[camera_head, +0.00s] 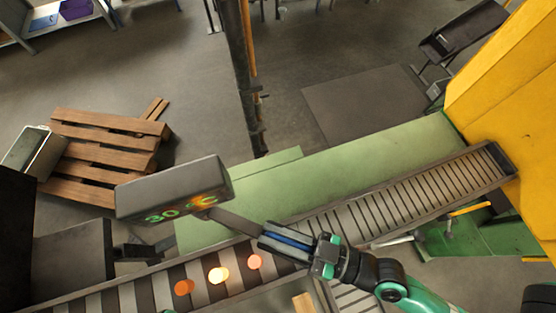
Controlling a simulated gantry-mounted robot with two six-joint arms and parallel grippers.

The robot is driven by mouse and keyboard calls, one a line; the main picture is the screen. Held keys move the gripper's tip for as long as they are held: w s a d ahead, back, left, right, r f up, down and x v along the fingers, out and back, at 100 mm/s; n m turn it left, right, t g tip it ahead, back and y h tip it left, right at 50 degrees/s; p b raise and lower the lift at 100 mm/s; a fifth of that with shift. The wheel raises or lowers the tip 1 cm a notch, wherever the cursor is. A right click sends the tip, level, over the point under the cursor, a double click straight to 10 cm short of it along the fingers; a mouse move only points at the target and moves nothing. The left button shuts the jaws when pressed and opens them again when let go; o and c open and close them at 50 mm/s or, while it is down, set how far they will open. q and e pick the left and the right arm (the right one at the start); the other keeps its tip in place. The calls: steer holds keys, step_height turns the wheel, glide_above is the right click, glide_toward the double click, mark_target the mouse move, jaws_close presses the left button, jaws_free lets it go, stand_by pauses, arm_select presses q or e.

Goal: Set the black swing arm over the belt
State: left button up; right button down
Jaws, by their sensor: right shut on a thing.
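The black swing arm (236,222) is a dark flat bar running from near the grey display box to my right gripper. My right gripper (268,234) comes in from the lower right and is shut on the bar's near end. The striped belt (143,296) runs from the lower left towards the right, with several glowing orange spots on it. In the picture the bar lies along the belt's far edge; its height above it is hard to tell. The bar's far end is hidden behind the display box.
The grey display box (170,183) reads about 30 °C. A slatted roller conveyor (400,198) leads to a yellow machine (505,85). A green bench surface (330,170) lies behind the belt. Wooden pallets (100,150) lie on the floor; a dark post (240,80) stands behind.

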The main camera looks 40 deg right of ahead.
steer(key=shift+f, duration=0.15)
steer(key=c, duration=0.9)
jaws_free()
steer(key=shift+w+d, duration=0.15)
steer(key=shift+w, duration=0.05)
arm_select(q)
steer(key=shift+w, duration=0.1)
arm_select(e)
steer(key=shift+o, duration=0.2)
steer(key=shift+s, duration=0.1)
